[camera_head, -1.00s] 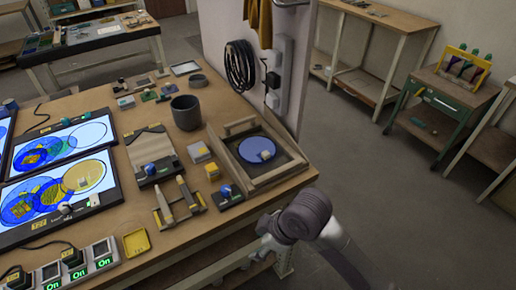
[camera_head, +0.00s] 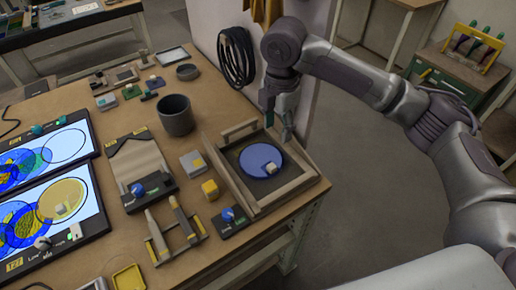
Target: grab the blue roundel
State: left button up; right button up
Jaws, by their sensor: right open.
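The blue roundel (camera_head: 255,156) is a flat round disc. It lies in a wooden-framed tray (camera_head: 289,188) at the right edge of the workbench. A small pale cube (camera_head: 271,168) sits on its lower right part. My right gripper (camera_head: 278,126) is open, with its fingers pointing down over the far right side of the tray. It is just beyond the roundel's far edge and holds nothing. I cannot tell its exact height above the tray. My left gripper is not in view.
A dark cup (camera_head: 176,115) stands left of the tray. A yellow block (camera_head: 210,189), a grey block (camera_head: 193,163) and a rack of tools (camera_head: 175,230) stand near the tray's left side. Lit panels (camera_head: 50,210) lie further left. A partition with a coiled cable (camera_head: 237,58) rises behind.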

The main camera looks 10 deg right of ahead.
aim_at(272, 166)
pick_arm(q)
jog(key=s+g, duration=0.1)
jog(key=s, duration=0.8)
pick_arm(e)
jog(key=f, duration=0.2)
jog(key=s+f, duration=0.1)
jog(key=f, duration=0.1)
jog(key=s+f+p, duration=0.1)
jog(key=shift+f, duration=0.4)
jog(key=f, duration=0.3)
jog(key=shift+w+a+p, duration=0.25)
jog(key=shift+a+p, duration=0.15)
jog(key=shift+a+f+p, duration=0.2)
jog(key=shift+f+p, duration=0.15)
jog(key=shift+f, duration=0.9)
jog(key=shift+w+f, duration=0.1)
jog(key=shift+f, duration=0.5)
jog(key=c, duration=0.7)
grip_shut()
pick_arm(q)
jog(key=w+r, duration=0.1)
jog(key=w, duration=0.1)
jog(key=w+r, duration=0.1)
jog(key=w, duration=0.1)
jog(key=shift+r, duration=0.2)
